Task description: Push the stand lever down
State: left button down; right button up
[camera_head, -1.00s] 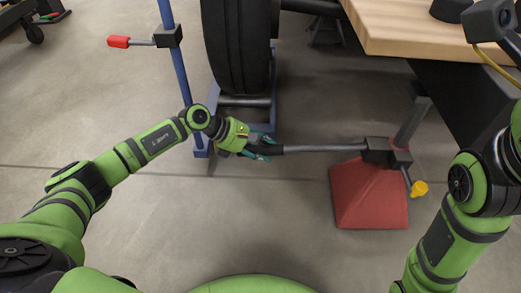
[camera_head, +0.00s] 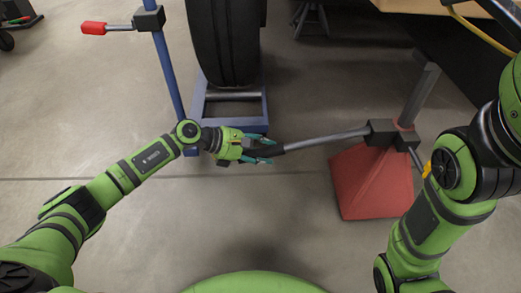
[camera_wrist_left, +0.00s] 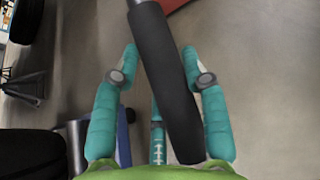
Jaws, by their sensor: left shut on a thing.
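The stand lever (camera_head: 325,139) is a grey metal bar with a black grip. It runs left from a black block (camera_head: 381,132) on the post of a red stand (camera_head: 370,183). My left gripper (camera_head: 266,151) is shut on the black grip at the bar's left end. In the left wrist view the black grip (camera_wrist_left: 164,75) runs between the two teal fingers, which partly flank it. My right arm shows at the right of the head view, but its gripper is out of view.
A black tyre (camera_head: 226,40) stands in a blue frame (camera_head: 257,94) behind my left gripper. A blue post with a red-tipped lever (camera_head: 94,28) stands at left. A wooden bench is at the upper right. The grey floor in front is clear.

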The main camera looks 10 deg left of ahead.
pick_arm(q)
jog(key=shift+d+f, duration=0.15)
jog(key=shift+f, duration=0.1)
jog(key=c, duration=0.6)
grip_release()
jog(key=shift+f, duration=0.1)
jog(key=shift+c, duration=0.2)
jog(key=v, duration=1.2)
jog(key=shift+w, duration=0.1)
